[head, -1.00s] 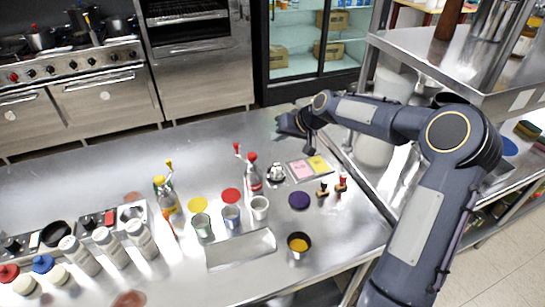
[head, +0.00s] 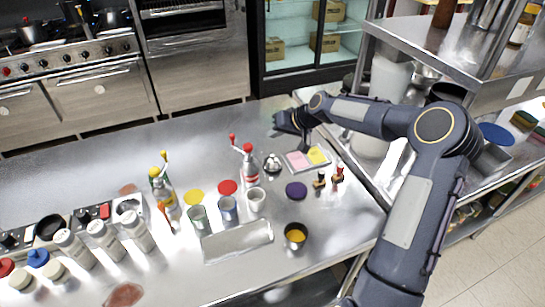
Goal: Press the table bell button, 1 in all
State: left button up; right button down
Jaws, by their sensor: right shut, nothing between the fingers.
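The table bell (head: 272,164), a small silver dome, stands on the steel counter (head: 230,149) near the middle of the head view, just left of a tray with pink and yellow notes. My right gripper (head: 279,127) is shut and empty. It hangs beyond the bell, a little above and right of it in the picture, with a visible gap between them. The bell's top is in plain sight. My left gripper is not in view.
The note tray (head: 305,161) sits right of the bell. A red-topped bottle (head: 249,170) stands close on its left. Several cups, a purple disc (head: 296,190) and small stampers (head: 338,175) lie nearer. A steel shelf (head: 440,60) rises at the right.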

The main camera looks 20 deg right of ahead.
jog(key=b, duration=0.2)
send_over(273, 155)
jog(key=f, duration=0.4)
jog(key=shift+s+d+f, duration=0.25)
jog(key=shift+d+f, duration=0.05)
jog(key=shift+f+b, duration=0.5)
jog(key=shift+b, duration=0.1)
jog(key=shift+f, duration=0.1)
dwell(0.8)
jog(key=shift+f+b, duration=0.3)
jog(key=shift+b, duration=0.3)
jog(key=shift+f+b, duration=0.5)
dwell(0.5)
jog(key=shift+r, duration=0.1)
jog(key=shift+r+p, duration=0.4)
jog(key=shift+r, duration=0.45)
